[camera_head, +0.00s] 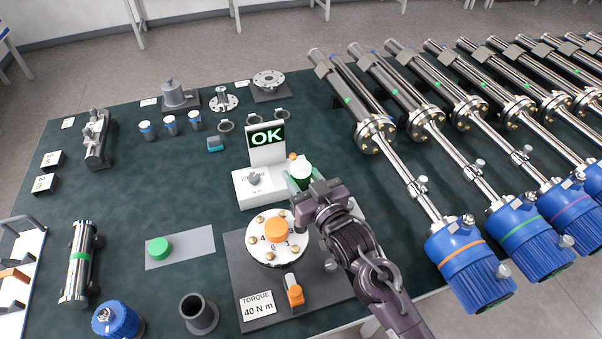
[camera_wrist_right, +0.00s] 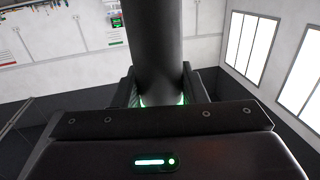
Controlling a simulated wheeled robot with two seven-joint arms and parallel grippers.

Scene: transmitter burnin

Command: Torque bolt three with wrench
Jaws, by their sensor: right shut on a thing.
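My right gripper (camera_head: 300,182) is above the table, just behind the flange and beside the display stand. It is shut on a dark cylindrical shaft, apparently the wrench (camera_wrist_right: 153,45), which rises between the jaws in the wrist view. In the head view a pale round end with green shows at the jaws; the rest of the tool is hidden. The white round flange (camera_head: 262,252) has brass bolts, printed numbers and an orange centre cap (camera_head: 276,231). Bolt three cannot be singled out clearly; my gripper and arm cover the flange's right side. My left gripper is not in view.
A display (camera_head: 266,137) reads OK above a white controller box (camera_head: 254,186). A sign (camera_head: 258,306) reads TORQUE 40 N m beside an orange clamp (camera_head: 294,291). A row of long metal tubes with blue ends (camera_head: 467,263) fills the right. A green cap (camera_head: 159,248) lies left.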

